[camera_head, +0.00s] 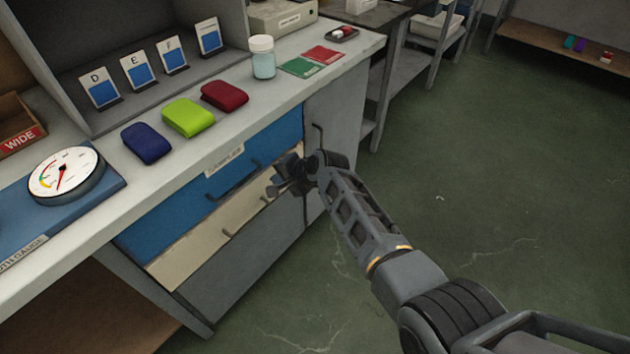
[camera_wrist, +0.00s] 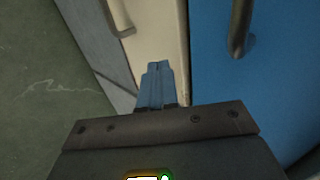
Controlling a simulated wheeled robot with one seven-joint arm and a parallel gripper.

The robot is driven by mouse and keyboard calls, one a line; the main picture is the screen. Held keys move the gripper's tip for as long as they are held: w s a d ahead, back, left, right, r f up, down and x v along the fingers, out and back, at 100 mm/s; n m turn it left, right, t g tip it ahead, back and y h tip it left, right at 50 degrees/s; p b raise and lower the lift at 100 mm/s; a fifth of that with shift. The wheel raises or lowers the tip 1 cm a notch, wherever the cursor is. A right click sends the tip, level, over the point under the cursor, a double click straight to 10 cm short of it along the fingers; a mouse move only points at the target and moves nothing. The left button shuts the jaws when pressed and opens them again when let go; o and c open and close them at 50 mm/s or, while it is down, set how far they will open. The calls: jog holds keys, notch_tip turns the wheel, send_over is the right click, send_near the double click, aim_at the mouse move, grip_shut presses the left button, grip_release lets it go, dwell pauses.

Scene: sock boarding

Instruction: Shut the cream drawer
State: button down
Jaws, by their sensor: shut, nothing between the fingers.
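The cream drawer (camera_head: 200,248) is a wide front below the blue drawer (camera_head: 190,215) in the bench cabinet, with a dark bar handle (camera_head: 232,232). Its front looks close to level with its neighbours; I cannot tell whether a small gap remains. My gripper (camera_head: 274,188) is shut and empty at the right end of the cream front and hides part of it. In the wrist view, my closed fingertips (camera_wrist: 157,66) point at the cream front (camera_wrist: 160,38), near its border with the blue front (camera_wrist: 222,85). I cannot tell whether they touch it.
The bench top (camera_head: 225,100) above carries a blue, a lime and a red pad, a dial gauge (camera_head: 66,172) and a lidded jar (camera_head: 262,58). A grey cabinet door (camera_head: 335,110) stands right of the drawers. The green floor (camera_head: 500,170) to the right is clear.

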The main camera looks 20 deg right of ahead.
jog(key=s+f+p+v, duration=0.1)
jog(key=p+v, duration=0.2)
jog(key=v, duration=0.8)
jog(key=s+d+f+n+t+h, duration=0.1)
jog(key=s+d+f, duration=0.2)
jog(key=s, duration=0.3)
jog(key=s+d+f+n+t+h, duration=0.1)
jog(key=s+d+f, duration=0.15)
jog(key=s, duration=0.35)
jog(key=s+d+r+n+t+h+p, duration=0.1)
jog(key=s+d, duration=0.1)
jog(key=s, duration=0.6)
jog(key=s+d+r+n+t+h, duration=0.1)
jog(key=s+d+r, duration=0.15)
jog(key=s, duration=0.65)
jog(key=s+d+r+n+t+h+p, duration=0.1)
jog(key=s+r+n+t, duration=0.2)
jog(key=s+r, duration=1.7)
notch_tip(320, 180, up, 3)
jog(key=n, duration=0.3)
jog(key=shift+s+n+h, duration=0.3)
jog(key=shift+s+n, duration=0.1)
jog(key=shift+d+r, duration=0.1)
